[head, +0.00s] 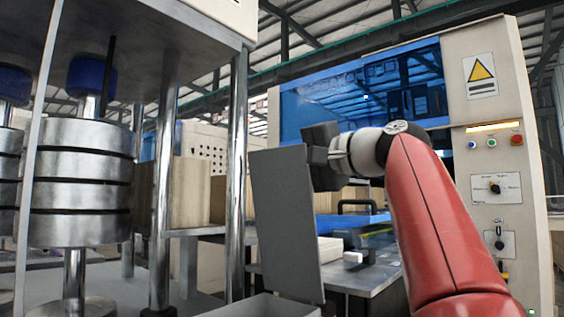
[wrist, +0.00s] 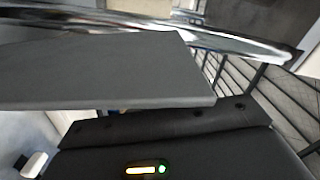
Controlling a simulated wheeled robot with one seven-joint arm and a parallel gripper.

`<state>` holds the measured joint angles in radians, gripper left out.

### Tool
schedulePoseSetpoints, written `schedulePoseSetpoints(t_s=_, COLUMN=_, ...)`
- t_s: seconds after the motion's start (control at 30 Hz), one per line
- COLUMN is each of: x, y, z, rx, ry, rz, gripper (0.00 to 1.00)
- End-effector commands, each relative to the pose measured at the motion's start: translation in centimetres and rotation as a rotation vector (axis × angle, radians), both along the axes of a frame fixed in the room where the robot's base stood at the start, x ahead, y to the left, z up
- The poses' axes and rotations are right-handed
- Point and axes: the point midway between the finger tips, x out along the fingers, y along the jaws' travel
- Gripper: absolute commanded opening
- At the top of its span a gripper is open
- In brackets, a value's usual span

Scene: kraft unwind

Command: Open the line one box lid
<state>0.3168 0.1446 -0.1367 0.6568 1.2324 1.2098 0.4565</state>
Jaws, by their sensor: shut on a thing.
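The grey box lid (head: 283,225) stands nearly upright, tilted a little, in the middle of the head view. Below it, the rim of the grey line one box (head: 265,306) shows at the bottom edge; the inside is hidden. My gripper (head: 318,158) is at the upper right edge of the lid and is shut on it. In the wrist view the lid (wrist: 110,72) spans the left and middle as a flat dark grey panel, next to the dark gripper body. The fingertips are hard to make out there.
A press with bright steel columns (head: 238,170) and stacked metal discs (head: 82,180) stands close on the left. A cream machine with a blue window (head: 365,95) and a control panel (head: 496,190) stands behind on the right. A metal table (head: 372,275) is behind the lid.

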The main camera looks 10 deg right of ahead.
Motion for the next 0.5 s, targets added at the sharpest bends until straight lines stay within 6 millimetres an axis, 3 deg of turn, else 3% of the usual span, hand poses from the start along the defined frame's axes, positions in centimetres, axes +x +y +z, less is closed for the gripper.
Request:
schedulePoseSetpoints(t_s=0.47, x=0.46, y=-0.51, z=-0.38, rx=0.011, ry=0.016, rz=-0.003, gripper=0.0)
schedulePoseSetpoints(t_s=0.5, x=0.46, y=-0.51, z=-0.39, rx=0.01, ry=0.016, rz=-0.004, gripper=0.17)
